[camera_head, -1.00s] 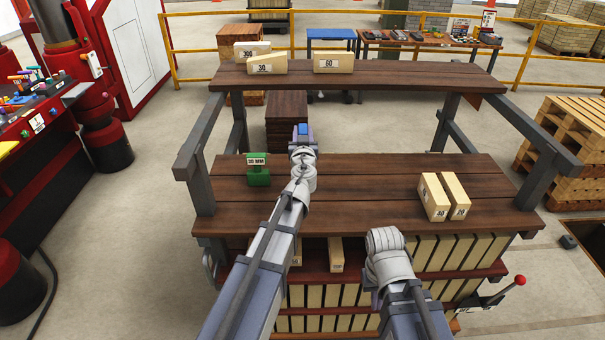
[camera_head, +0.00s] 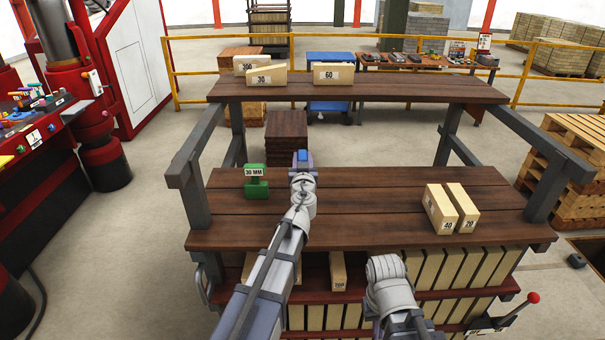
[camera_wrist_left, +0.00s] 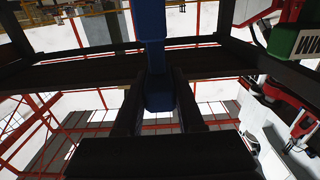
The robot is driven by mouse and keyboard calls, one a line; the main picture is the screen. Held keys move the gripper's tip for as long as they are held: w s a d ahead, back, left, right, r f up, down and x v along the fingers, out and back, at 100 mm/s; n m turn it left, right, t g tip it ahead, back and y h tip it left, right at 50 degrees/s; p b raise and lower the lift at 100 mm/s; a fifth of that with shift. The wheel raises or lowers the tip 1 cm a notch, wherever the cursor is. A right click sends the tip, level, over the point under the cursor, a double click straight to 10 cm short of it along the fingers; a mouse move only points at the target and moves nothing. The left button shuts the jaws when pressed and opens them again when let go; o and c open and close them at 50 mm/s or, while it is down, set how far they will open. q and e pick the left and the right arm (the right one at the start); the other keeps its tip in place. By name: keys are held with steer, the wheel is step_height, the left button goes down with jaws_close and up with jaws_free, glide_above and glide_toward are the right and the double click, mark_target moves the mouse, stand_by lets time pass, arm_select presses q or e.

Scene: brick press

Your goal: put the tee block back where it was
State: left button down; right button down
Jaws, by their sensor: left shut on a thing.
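My left gripper (camera_head: 302,167) is shut on a blue block (camera_head: 302,155), held toward the back edge of the middle wooden shelf. In the left wrist view the blue block (camera_wrist_left: 158,92) sits between the dark fingers, with a blue part reaching up from it; its full shape is partly hidden. A green block (camera_head: 256,188) with a "30 MM" label stands on the shelf to the left of the gripper, apart from it. It also shows at the upper right of the left wrist view (camera_wrist_left: 298,35). My right arm shows low in the head view, but its gripper is not visible.
Bricks marked 40 (camera_head: 438,208) and 20 (camera_head: 462,207) lie on the right of the middle shelf (camera_head: 365,200). The upper shelf (camera_head: 400,88) holds bricks marked 30 (camera_head: 266,77) and 60 (camera_head: 333,75). Between them, the middle shelf is largely clear.

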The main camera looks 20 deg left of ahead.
arm_select(q)
steer(key=shift+f+b, duration=1.7)
steer(key=shift+f, duration=0.1)
steer(key=shift+f, duration=0.2)
steer(key=c, duration=0.5)
jaws_free()
steer(key=shift+r, duration=0.1)
steer(key=shift+r, duration=0.15)
steer(key=v, duration=1.2)
